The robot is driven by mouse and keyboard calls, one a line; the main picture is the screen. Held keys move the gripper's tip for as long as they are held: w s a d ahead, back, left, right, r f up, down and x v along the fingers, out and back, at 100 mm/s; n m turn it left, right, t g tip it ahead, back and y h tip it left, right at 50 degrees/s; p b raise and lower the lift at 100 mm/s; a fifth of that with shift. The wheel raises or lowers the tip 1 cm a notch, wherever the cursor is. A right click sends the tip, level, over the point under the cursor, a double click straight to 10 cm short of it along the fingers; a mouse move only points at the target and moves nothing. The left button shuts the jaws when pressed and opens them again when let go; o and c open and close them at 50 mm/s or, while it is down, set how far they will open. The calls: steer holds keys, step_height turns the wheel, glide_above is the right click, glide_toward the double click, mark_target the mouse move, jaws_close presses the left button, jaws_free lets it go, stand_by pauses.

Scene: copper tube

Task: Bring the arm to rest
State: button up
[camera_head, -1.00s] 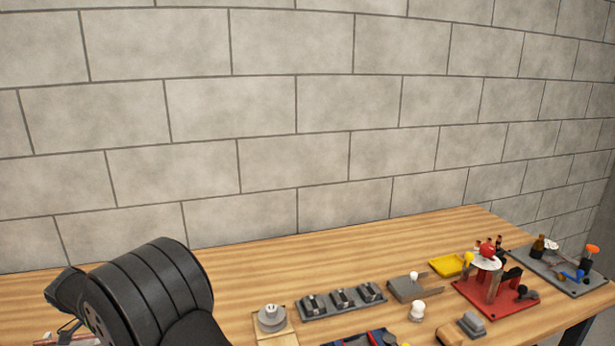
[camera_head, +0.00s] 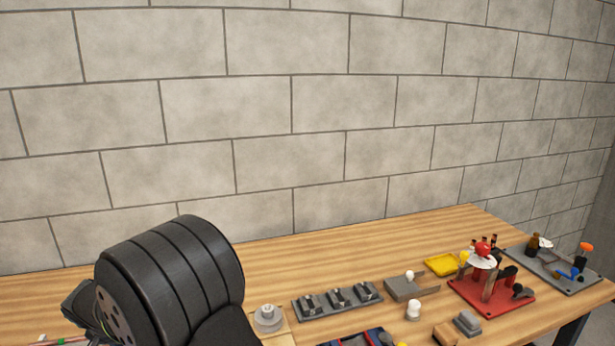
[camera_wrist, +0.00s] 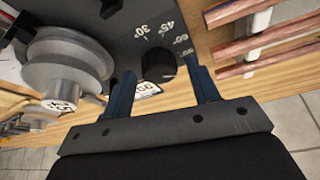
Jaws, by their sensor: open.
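My gripper (camera_wrist: 163,73) shows in the wrist view with its two blue fingers apart. Nothing is held between them. Behind the fingers is a dark plate (camera_wrist: 110,38) with angle marks such as 30° and 45°, and a dark round knob (camera_wrist: 158,66). A grey grooved wheel (camera_wrist: 68,62) is at the left. Several copper tubes (camera_wrist: 262,42) lie at the right, apart from the fingers. In the head view my dark arm fills the lower left, and the fingers cannot be made out there.
The wooden table (camera_head: 300,268) holds a grey switch strip (camera_head: 338,300), a yellow tray (camera_head: 441,264), a red stand (camera_head: 500,292) and a grey tool board (camera_head: 557,272). The table's back strip is clear. A block wall (camera_head: 320,110) stands behind it.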

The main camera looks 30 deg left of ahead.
steer(key=shift+w+d+n+g+y, duration=0.1)
steer(key=shift+n+g+y, duration=0.25)
steer(key=shift+n, duration=0.85)
steer(key=shift+n+g+y, duration=0.25)
steer(key=shift+n+g, duration=0.2)
steer(key=shift+n, duration=0.75)
steer(key=m+t+h, duration=0.1)
steer(key=m, duration=0.3)
steer(key=shift+m, duration=0.3)
steer(key=shift+a+m+t+h, duration=0.1)
steer(key=shift+m+t+h, duration=0.2)
steer(key=shift+m, duration=0.65)
steer(key=shift+a+m+t+h, duration=0.15)
steer(key=shift+m+h, duration=0.25)
steer(key=shift+m, duration=0.55)
